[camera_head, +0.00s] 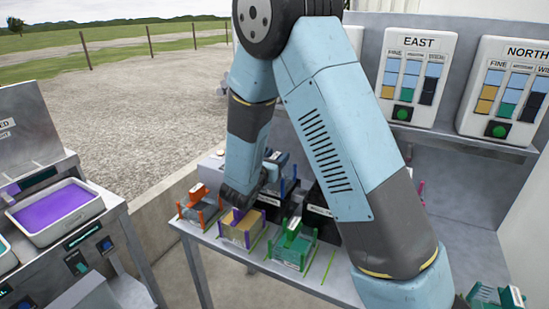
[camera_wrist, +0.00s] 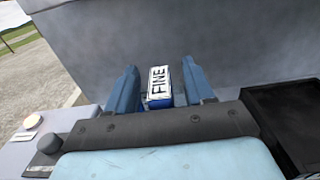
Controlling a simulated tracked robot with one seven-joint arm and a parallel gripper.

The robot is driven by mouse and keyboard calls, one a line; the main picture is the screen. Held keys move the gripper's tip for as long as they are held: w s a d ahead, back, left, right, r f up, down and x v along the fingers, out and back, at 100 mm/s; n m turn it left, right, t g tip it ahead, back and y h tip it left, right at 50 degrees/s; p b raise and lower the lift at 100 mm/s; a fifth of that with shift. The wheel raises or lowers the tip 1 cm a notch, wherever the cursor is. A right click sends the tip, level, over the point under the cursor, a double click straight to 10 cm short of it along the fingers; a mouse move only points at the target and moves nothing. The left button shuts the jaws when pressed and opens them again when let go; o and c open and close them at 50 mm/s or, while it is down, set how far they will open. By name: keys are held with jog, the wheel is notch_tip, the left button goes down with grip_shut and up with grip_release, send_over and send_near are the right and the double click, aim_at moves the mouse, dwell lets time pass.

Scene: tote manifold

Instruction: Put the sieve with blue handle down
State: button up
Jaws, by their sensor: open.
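The sieve with the blue handle (camera_head: 287,186) is at the back of the bench, partly hidden behind my arm and gripper. In the wrist view, its blue handle (camera_wrist: 160,102) carries a white label reading FINE. My gripper (camera_wrist: 160,83) is open, with one blue finger on each side of the handle. Gaps show between the handle and both fingers. In the head view my gripper (camera_head: 268,170) is at the sieve's upper part. The sieve's underside is hidden, so I cannot tell what it rests on.
Sieves with orange (camera_head: 197,208), purple (camera_head: 241,232) and green (camera_head: 294,247) parts stand along the bench's front edge. Black boxes stand behind them. A grey wall (camera_wrist: 220,35) is close ahead. Panels marked EAST (camera_head: 413,75) and NORTH (camera_head: 505,90) hang right. A purple-filled tray (camera_head: 58,212) is left.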

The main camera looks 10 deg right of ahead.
jog(key=shift+r, duration=0.15)
jog(key=v, duration=1.2)
jog(key=s+d+r+m+g, duration=0.3)
jog(key=d+m+g, duration=0.15)
jog(key=d, duration=0.25)
jog(key=s+d+r+m+g+h, duration=0.1)
jog(key=s+d+r+m+g, duration=0.25)
jog(key=d+m, duration=0.3)
jog(key=s+d+r+m+g, duration=0.2)
jog(key=s+d+m+g, duration=0.2)
jog(key=d, duration=0.3)
jog(key=s+r+m+t+y, duration=0.2)
jog(key=s+r+m+y, duration=0.7)
jog(key=s+m, duration=0.4)
jog(key=shift+m+t+y, duration=0.3)
jog(key=shift+m+y, duration=0.4)
jog(key=shift+y, duration=0.2)
